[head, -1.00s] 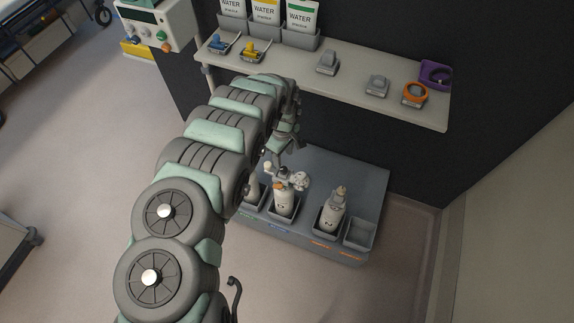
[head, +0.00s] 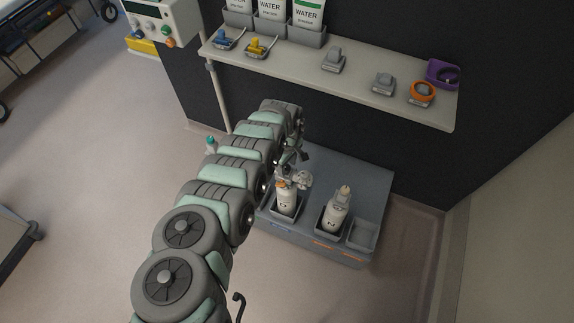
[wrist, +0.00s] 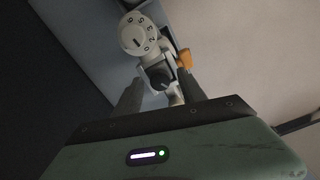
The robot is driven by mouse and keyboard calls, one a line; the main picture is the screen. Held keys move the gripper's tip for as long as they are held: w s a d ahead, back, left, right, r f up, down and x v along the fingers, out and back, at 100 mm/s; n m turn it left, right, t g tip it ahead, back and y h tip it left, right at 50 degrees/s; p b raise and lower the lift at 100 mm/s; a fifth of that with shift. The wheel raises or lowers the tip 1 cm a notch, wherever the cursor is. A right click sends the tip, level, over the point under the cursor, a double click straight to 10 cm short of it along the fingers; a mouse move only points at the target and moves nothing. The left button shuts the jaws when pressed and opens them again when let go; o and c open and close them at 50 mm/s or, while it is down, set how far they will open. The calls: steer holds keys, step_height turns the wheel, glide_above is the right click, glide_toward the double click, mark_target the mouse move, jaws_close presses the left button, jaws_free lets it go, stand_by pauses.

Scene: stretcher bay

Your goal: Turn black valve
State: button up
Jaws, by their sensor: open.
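The black valve (wrist: 160,79) is a small dark knob below a pale round dial (wrist: 139,35) with numbers, in the wrist view. In the head view, the regulator (head: 301,179) is pale and small, and the knob is too small to make out. My gripper (wrist: 160,82) is open, with one dark finger on each side of the black valve. Contact cannot be told. An orange part (wrist: 184,59) is close to the right finger.
A second white cylinder (head: 334,216) stands to the right in the grey rack (head: 360,172), beside an empty tray (head: 363,235). A dark wall stands behind.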

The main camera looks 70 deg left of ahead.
steer(key=shift+c, duration=0.3)
jaws_close()
